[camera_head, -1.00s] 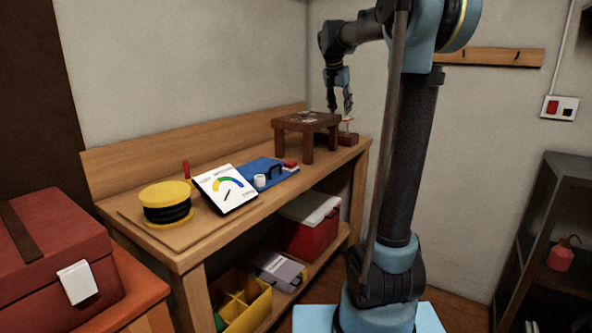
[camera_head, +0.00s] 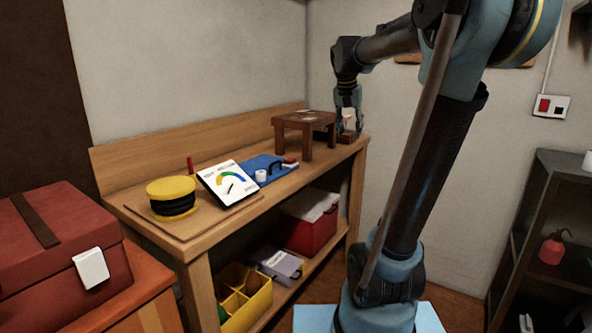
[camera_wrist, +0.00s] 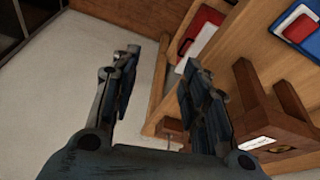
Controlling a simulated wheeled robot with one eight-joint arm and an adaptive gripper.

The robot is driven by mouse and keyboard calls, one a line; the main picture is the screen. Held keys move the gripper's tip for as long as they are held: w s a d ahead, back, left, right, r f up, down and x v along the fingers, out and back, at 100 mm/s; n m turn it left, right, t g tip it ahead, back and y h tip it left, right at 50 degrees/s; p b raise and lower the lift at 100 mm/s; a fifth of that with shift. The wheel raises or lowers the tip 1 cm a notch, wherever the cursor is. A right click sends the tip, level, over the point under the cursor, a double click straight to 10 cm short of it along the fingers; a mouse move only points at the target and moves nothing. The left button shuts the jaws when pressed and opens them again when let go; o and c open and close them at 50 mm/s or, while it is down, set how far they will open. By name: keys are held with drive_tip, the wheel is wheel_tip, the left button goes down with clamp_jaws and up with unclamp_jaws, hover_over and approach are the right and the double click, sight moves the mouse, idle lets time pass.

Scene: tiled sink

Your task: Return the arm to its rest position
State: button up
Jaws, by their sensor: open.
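My arm reaches over the far right end of the wooden workbench (camera_head: 185,243). My gripper (camera_head: 349,128) points down there, just right of a small dark wooden stand (camera_head: 293,122). In the wrist view my gripper (camera_wrist: 160,72) has its two fingers spread apart.
A red toolbox (camera_head: 55,245) stands front left. A dark shelf (camera_head: 530,215) stands at right. Pale wall is behind the arm.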

drive_tip(key=s+f+n+g+y, duration=0.1)
drive_tip(key=s+f+n, duration=0.4)
drive_tip(key=s+f, duration=2.1)
drive_tip(key=s, duration=0.3)
drive_tip(key=shift+d+f+y, duration=0.2)
drive_tip(key=shift+f+y, duration=0.1)
drive_tip(key=shift+y, duration=0.1)
